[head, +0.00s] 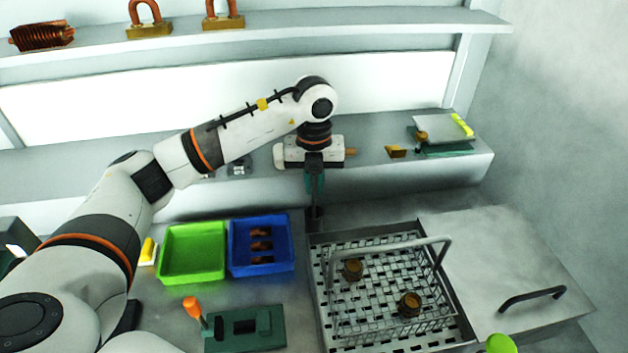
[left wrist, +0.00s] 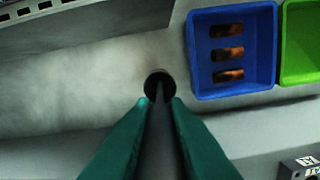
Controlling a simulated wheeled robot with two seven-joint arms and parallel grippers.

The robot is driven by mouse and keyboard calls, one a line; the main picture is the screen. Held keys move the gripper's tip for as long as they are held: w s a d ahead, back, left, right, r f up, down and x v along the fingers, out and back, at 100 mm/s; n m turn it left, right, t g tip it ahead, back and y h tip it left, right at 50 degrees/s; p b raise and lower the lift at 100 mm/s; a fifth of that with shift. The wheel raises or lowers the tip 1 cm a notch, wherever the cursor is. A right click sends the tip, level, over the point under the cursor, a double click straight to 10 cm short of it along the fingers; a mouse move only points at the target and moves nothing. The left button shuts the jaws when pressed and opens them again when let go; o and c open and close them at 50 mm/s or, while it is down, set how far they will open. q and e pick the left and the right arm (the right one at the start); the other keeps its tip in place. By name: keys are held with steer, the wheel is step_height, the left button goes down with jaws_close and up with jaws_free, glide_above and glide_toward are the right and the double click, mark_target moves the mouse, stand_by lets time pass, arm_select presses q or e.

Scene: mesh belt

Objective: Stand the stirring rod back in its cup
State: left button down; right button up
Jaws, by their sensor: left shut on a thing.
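My left gripper (head: 315,190) points down behind the metal basket, its green fingers shut on the dark, thin stirring rod (left wrist: 160,135). In the left wrist view the rod runs between the fingertips (left wrist: 160,103) toward the round dark mouth of the cup (left wrist: 153,79). The rod's far end overlaps the mouth; I cannot tell how deep it is inside. In the head view the small dark cup (head: 315,222) stands below the fingers, beside the blue bin. The rod looks roughly upright there, mostly hidden by the fingers. My right gripper is not in view.
A blue bin (head: 234,272) with copper pieces and a green bin (head: 163,273) stand left of the cup. A wire basket (head: 450,292) with a tall handle, holding two brown parts, stands in front to the right. A raised ledge (head: 375,182) runs behind.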

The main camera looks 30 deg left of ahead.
arm_select(q)
steer(key=c, duration=1.3)
jaws_free()
steer(key=shift+c, duration=0.2)
steer(key=shift+r, duration=0.15)
step_height(320, 180, up, 12)
steer(key=shift+f+b, duration=0.1)
steer(key=shift+b, duration=0.4)
steer(key=shift+f, duration=0.1)
